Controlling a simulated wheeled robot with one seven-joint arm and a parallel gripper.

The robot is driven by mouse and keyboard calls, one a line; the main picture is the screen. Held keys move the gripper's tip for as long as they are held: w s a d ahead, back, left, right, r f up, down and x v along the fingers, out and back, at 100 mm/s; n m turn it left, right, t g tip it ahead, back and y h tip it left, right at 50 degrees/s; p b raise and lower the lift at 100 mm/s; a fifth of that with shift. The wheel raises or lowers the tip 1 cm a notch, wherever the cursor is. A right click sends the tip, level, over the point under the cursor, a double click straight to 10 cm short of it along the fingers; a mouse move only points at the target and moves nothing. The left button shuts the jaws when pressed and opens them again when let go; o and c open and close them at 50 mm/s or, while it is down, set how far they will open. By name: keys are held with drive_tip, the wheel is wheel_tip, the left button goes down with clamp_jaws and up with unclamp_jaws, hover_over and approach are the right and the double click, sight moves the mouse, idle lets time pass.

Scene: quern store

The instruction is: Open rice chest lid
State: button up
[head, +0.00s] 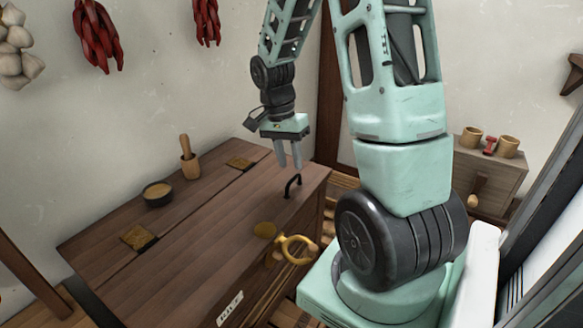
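The rice chest (260,290) is a dark brown wooden chest standing in the lower left of the head view. Its lid (190,262) lies flat and shut, joined to the rear top board by two brass hinges (138,237). A dark arched handle (292,186) stands up near the lid's right end. My gripper (289,165) points down just above and behind the handle in the picture. Its two grey fingers are apart with nothing between them, and they appear not to touch the handle.
A dark bowl (157,196) and a mortar with pestle (190,166) stand on the rear board behind the hinges. A small cabinet (490,180) with cups is at right. Chillies (97,38) and garlic (15,52) hang on the wall.

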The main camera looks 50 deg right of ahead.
sight(291, 189)
drive_tip(key=shift+s+f, duration=0.2)
drive_tip(key=shift+f, duration=0.7)
drive_tip(key=shift+s+f, duration=0.15)
drive_tip(key=shift+f, duration=0.75)
clamp_jaws()
drive_tip(key=shift+r, duration=0.1)
